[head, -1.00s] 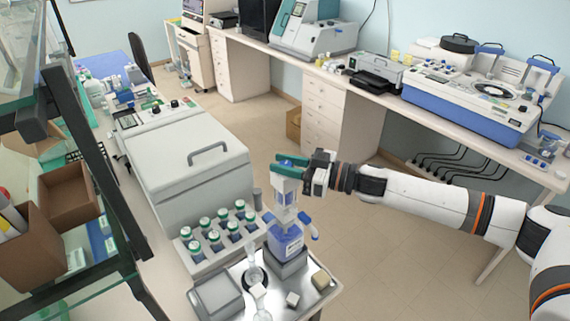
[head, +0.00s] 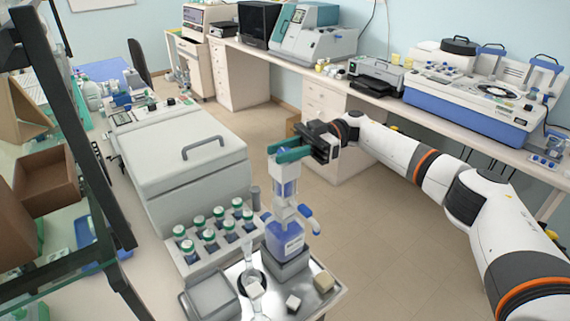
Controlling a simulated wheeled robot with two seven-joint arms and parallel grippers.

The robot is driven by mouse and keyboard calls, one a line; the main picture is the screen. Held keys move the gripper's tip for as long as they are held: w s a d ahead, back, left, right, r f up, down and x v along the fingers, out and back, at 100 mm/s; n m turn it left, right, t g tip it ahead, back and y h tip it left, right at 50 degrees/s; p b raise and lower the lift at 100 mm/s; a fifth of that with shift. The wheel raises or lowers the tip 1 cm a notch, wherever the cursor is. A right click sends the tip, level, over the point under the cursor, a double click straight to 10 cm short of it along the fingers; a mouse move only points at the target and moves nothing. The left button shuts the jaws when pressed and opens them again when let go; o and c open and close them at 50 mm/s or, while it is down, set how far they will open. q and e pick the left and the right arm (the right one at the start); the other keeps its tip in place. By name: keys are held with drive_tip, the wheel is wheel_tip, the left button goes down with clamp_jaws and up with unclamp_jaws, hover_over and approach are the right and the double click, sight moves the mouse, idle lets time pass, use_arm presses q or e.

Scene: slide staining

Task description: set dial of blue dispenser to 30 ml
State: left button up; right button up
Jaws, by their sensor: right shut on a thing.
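The blue dispenser (head: 285,240) stands upright on a dark block on the metal tray at the front middle of the head view. It has a blue bottle, a clear and white upper column (head: 284,188) and a blue-tipped spout or handle to the right. My right gripper (head: 289,153) comes in from the right at the dispenser's top, its green fingers shut on the top part of the dispenser. The fingers cover that top, and no dial reading can be made out. My left gripper is not in view.
A rack of green-capped bottles (head: 188,255) stands left of the dispenser, before a grey lidded machine (head: 180,160). The metal tray (head: 325,293) also carries small pale blocks and glassware. Dark shelving posts stand at left; open floor lies to the right.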

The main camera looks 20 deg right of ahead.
drive_tip(key=shift+n+g+h+b, duration=0.3)
drive_tip(key=shift+n+g+b, duration=0.45)
drive_tip(key=shift+g, duration=0.35)
drive_tip(key=o, duration=1)
